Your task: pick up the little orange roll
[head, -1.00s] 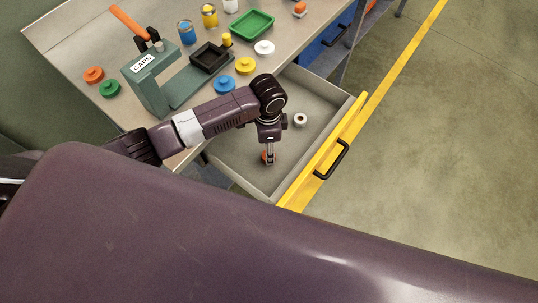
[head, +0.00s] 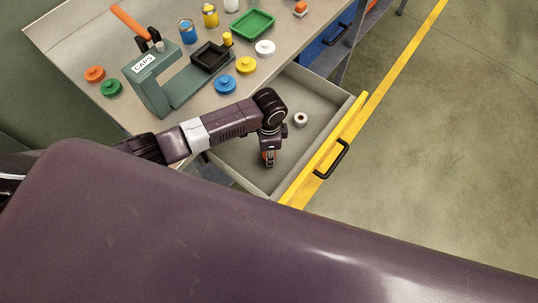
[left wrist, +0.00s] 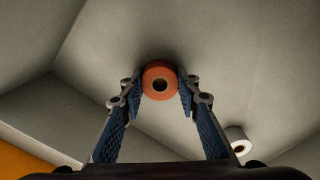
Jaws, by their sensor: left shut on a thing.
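The little orange roll (left wrist: 148,78) is between the fingertips of my left gripper (left wrist: 160,92) in the left wrist view. The gripper is shut on it, one finger on each side, with the roll's dark centre hole facing the camera. In the head view my left gripper (head: 268,161) points down inside the open drawer (head: 230,158), and only a sliver of the roll shows there. I cannot tell whether the roll touches the drawer floor. My right gripper is not in view.
A white roll (head: 301,119) stands in the drawer; it also shows in the left wrist view (left wrist: 237,140). The drawer's yellow front (head: 322,152) has a black handle. The table (head: 120,55) above holds a green press (head: 150,85), coloured caps, cans and a green tray (head: 252,23).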

